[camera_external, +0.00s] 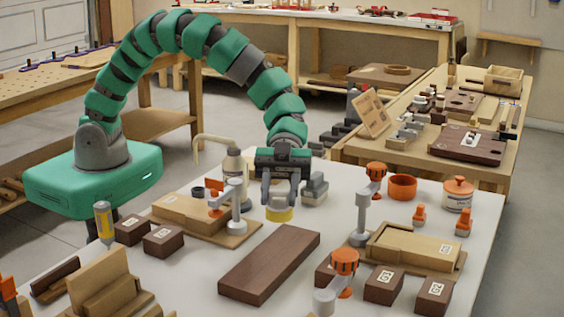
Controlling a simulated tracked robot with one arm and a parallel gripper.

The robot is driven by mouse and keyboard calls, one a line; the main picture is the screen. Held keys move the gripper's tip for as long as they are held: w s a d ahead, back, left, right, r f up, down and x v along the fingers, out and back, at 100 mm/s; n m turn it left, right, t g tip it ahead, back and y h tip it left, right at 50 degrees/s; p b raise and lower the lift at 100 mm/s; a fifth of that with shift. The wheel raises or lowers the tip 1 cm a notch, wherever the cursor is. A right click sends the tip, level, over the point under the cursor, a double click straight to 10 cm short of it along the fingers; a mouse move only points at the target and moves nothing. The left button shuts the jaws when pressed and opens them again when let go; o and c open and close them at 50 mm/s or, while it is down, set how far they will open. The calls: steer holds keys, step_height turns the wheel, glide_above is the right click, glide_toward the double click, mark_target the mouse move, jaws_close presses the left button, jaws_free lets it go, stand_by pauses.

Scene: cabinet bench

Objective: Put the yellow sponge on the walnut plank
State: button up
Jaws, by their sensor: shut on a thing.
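My gripper (280,194) points down above the white bench, at the far end of the plank. It is shut on the yellow sponge (278,214), a round pale-yellow piece that shows below the fingers. Part of the sponge is hidden by the fingers. The walnut plank (268,264) is a long dark brown board lying flat and slanted on the bench. Its top is bare. The sponge is just beyond its far edge in the picture; I cannot tell how high it is above the bench.
A clamp fixture with a pale block (190,212) stands left of the plank, another (412,250) right. Dark blocks (163,239) lie at left, others (384,285) at right. A glue bottle (235,168) and a grey object (314,190) stand close to my gripper.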

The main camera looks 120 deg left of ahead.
step_height(320, 180, down, 8)
steer(key=shift+r+b, duration=0.25)
steer(key=shift+b, duration=0.45)
steer(key=shift+r, duration=0.1)
steer(key=o, duration=0.9)
steer(key=shift+o, duration=0.2)
steer(key=p+v, duration=0.1)
steer(key=v, duration=1.1)
steer(key=shift+p, duration=0.3)
steer(key=shift+r, duration=0.1)
